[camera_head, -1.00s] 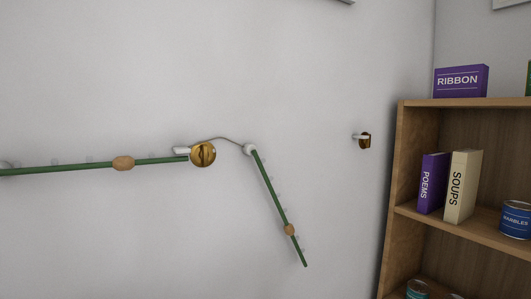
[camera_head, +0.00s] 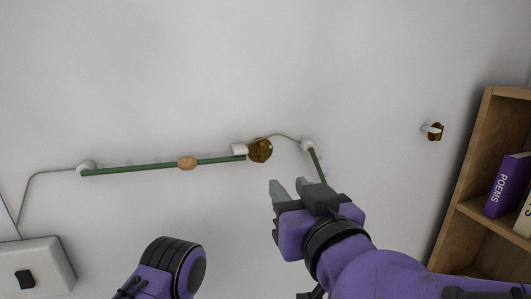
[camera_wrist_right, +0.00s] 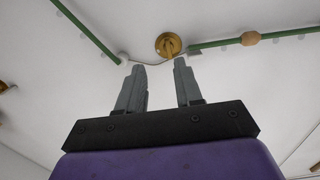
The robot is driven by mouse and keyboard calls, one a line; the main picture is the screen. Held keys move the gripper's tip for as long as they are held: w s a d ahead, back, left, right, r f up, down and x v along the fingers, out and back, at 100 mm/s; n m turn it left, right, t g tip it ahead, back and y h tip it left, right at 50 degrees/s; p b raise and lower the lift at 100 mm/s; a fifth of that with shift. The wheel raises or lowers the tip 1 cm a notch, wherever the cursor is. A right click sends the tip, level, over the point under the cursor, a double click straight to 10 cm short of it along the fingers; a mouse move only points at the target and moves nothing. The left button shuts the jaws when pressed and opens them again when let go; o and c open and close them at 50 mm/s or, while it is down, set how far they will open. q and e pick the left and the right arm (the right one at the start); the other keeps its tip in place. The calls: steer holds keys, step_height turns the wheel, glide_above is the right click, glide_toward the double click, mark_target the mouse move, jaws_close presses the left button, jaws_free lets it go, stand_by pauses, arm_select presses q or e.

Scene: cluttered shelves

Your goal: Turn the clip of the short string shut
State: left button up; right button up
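A round brass clip (camera_head: 260,151) with a raised bar sits on the wall between two green strings. The long green string (camera_head: 130,165) runs left from it with a tan bead (camera_head: 187,163). The short green string (camera_head: 316,163) slopes down from a white end piece (camera_head: 307,145); my right gripper hides its lower part. My right gripper (camera_head: 290,187) is open and empty, below the brass clip in the picture. In the right wrist view the clip (camera_wrist_right: 168,45) shows beyond and between the open fingertips (camera_wrist_right: 158,66), apart from them. No left fingers show, only part of my left arm.
A second brass piece with a white peg (camera_head: 436,132) is on the wall at right. A wooden shelf (camera_head: 466,160) with books stands at the right edge. A white box with a black switch (camera_head: 25,279) is at lower left. The wall above is clear.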

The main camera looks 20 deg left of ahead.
mark_target(263, 153)
steer(key=shift+n, duration=0.3)
steer(key=w+a+p, duration=0.1)
steer(key=w+a, duration=0.1)
steer(key=w+a+r+p, duration=0.1)
steer(key=w+a, duration=0.1)
steer(key=w, duration=0.1)
steer(key=w+a+r+p, duration=0.1)
steer(key=w+a, duration=0.1)
steer(key=shift+w+p, duration=0.2)
steer(key=shift+p, duration=0.15)
steer(key=shift+w+a+f, duration=0.15)
steer(key=shift+w+a, duration=0.15)
jaws_close()
